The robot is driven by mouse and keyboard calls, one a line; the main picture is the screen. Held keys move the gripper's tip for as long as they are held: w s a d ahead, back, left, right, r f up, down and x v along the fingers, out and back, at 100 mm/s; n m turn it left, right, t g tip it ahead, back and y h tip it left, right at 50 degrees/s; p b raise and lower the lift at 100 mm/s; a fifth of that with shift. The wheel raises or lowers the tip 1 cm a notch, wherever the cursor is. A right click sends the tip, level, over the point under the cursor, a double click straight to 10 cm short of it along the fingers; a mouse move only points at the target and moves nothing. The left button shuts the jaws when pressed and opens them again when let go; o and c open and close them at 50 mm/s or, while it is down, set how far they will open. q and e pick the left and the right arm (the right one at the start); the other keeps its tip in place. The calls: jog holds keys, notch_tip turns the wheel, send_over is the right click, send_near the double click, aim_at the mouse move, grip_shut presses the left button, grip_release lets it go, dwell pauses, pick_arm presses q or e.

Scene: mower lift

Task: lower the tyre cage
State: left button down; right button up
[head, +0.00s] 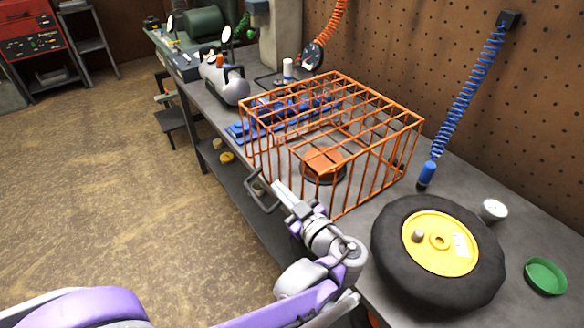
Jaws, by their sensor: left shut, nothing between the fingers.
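The tyre cage (372,105) is an orange wire box over the middle of the workbench. Its bars look level, and its lower front edge is close to the bench front. I cannot tell for sure whether its lower rim touches the bench top. Inside, an orange plate (322,159) sits on a dark round base. My left gripper (262,196) is shut and empty at the bench's front edge, just in front of the cage's lower front bars. Whether it touches them is unclear. The right gripper is not in view.
A black tyre with a yellow rim (440,242) lies on the workbench (375,205) at the right, near a gauge (493,210) and a green dish (545,276). A blue coiled hose (463,95) hangs behind. A grey tank (228,84) stands left of the cage. Floor at left is clear.

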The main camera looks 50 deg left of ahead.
pick_arm(q)
notch_tip(320, 180, down, 8)
jog(key=s+n+b, duration=0.1)
jog(key=s+b, duration=0.1)
jog(key=b, duration=0.2)
jog(key=shift+f, duration=0.25)
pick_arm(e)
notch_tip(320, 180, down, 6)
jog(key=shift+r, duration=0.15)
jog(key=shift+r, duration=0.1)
